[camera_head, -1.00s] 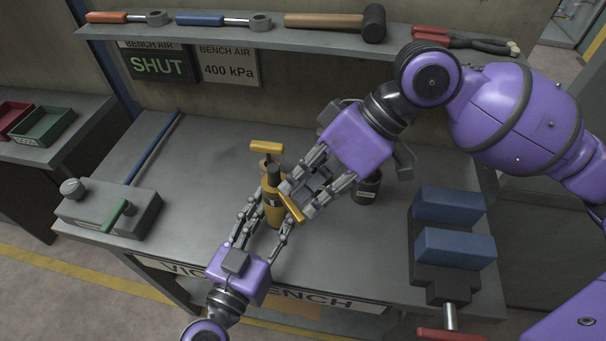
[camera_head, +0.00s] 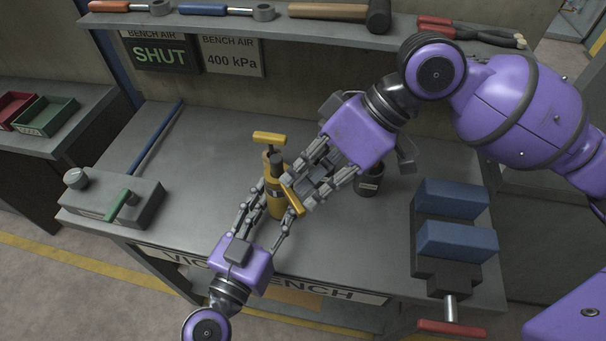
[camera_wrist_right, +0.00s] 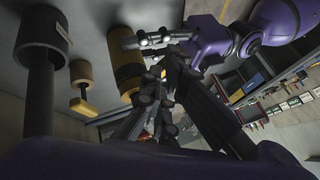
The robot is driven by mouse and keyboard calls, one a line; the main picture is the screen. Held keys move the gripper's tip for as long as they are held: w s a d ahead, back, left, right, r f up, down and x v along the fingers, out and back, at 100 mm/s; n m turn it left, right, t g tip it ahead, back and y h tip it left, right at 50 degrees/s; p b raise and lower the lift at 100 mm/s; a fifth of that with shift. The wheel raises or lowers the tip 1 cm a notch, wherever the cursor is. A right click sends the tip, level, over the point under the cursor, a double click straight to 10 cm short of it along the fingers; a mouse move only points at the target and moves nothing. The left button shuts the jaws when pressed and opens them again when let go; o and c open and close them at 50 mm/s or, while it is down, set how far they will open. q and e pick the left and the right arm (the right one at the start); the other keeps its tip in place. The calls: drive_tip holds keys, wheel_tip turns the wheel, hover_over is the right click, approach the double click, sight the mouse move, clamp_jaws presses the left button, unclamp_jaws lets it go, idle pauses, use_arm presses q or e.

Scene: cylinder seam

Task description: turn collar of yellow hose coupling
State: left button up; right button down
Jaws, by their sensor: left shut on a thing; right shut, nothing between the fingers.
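My right gripper (camera_head: 305,190) reaches in from the upper right, shut and empty beside the coupling; contact cannot be told. In the right wrist view the yellow body (camera_wrist_right: 125,62) shows near dark fingers (camera_wrist_right: 150,100); the collar is partly hidden.
A blue-jawed vice (camera_head: 455,240) is at right, a grey block with a green lever (camera_head: 120,203) at left. A tool shelf (camera_head: 320,22) runs along the back.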

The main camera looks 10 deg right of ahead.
drive_tip(key=shift+w, duration=0.1)
idle(0.6)
drive_tip(key=shift+w, duration=0.7)
drive_tip(key=s+d+r, duration=0.2)
drive_tip(key=d+r, duration=0.4)
drive_tip(key=r, duration=0.2)
drive_tip(key=w+d+n+h, duration=0.3)
drive_tip(key=w+d+n, duration=0.1)
drive_tip(key=n, duration=0.8)
drive_tip(key=s+a+f, duration=0.2)
drive_tip(key=a+f, duration=0.5)
drive_tip(key=f, duration=0.2)
drive_tip(key=shift+s+f+g, duration=0.3)
drive_tip(key=shift+f+g, duration=0.05)
drive_tip(key=shift+g, duration=0.05)
